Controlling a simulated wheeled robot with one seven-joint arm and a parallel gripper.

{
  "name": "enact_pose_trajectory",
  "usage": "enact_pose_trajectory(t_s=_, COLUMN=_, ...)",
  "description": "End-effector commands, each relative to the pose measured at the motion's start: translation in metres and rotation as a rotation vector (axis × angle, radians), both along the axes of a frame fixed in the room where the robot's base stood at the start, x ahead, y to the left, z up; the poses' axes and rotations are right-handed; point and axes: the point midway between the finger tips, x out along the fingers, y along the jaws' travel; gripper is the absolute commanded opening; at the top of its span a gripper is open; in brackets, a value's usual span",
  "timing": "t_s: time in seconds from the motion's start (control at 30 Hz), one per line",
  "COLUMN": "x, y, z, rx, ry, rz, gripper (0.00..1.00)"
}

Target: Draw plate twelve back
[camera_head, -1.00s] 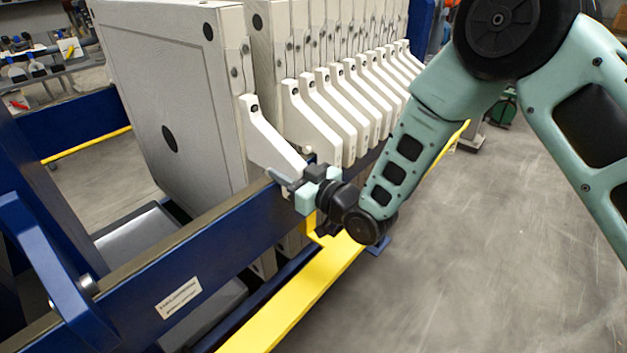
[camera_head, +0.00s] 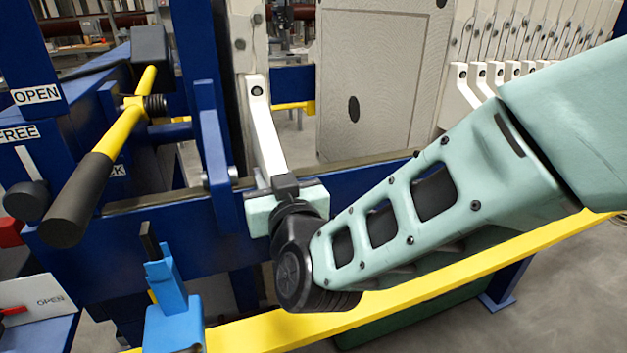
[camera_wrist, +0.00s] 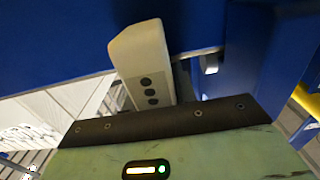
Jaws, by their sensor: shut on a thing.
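The held plate (camera_head: 243,40) is pale and upright, seen nearly edge-on in the head view, close to the blue end frame at the left. Its pale handle (camera_head: 264,125) slopes down to the side rail. My gripper (camera_head: 286,188) is at the lower end of this handle and shut on it. In the wrist view the handle (camera_wrist: 142,50) shows a pale end with dark dots, just beyond my gripper (camera_wrist: 150,118). My fingertips are mostly hidden there. No plate number can be read. A wide gap lies between this plate and the facing plate (camera_head: 380,80).
The blue side rail (camera_head: 350,188) and a yellow bar (camera_head: 420,290) run below the plates. More plate handles (camera_head: 490,75) stand at right. A yellow lever with a black grip (camera_head: 85,190) and a blue upright fitting (camera_head: 170,300) are at left.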

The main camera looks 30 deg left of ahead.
Motion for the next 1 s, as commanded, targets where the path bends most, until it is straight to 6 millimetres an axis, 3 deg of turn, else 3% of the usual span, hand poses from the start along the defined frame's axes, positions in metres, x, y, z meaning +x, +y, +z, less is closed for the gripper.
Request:
enact_pose_trajectory(t_s=0.2, x=-0.017, y=0.014, z=-0.002, rx=-0.003, ry=0.001, rz=0.0, gripper=0.0)
enact_pose_trajectory(t_s=0.63, x=-0.02, y=0.016, z=-0.001, rx=-0.002, ry=0.0, rz=-0.002, gripper=0.0)
enact_pose_trajectory(t_s=0.67, x=-0.02, y=0.017, z=-0.001, rx=-0.002, ry=0.0, rz=-0.002, gripper=0.3)
enact_pose_trajectory(t_s=0.73, x=-0.02, y=0.017, z=-0.001, rx=-0.002, ry=0.0, rz=-0.002, gripper=0.49)
enact_pose_trajectory(t_s=1.0, x=-0.02, y=0.016, z=0.0, rx=0.0, ry=0.0, rz=-0.003, gripper=0.49)
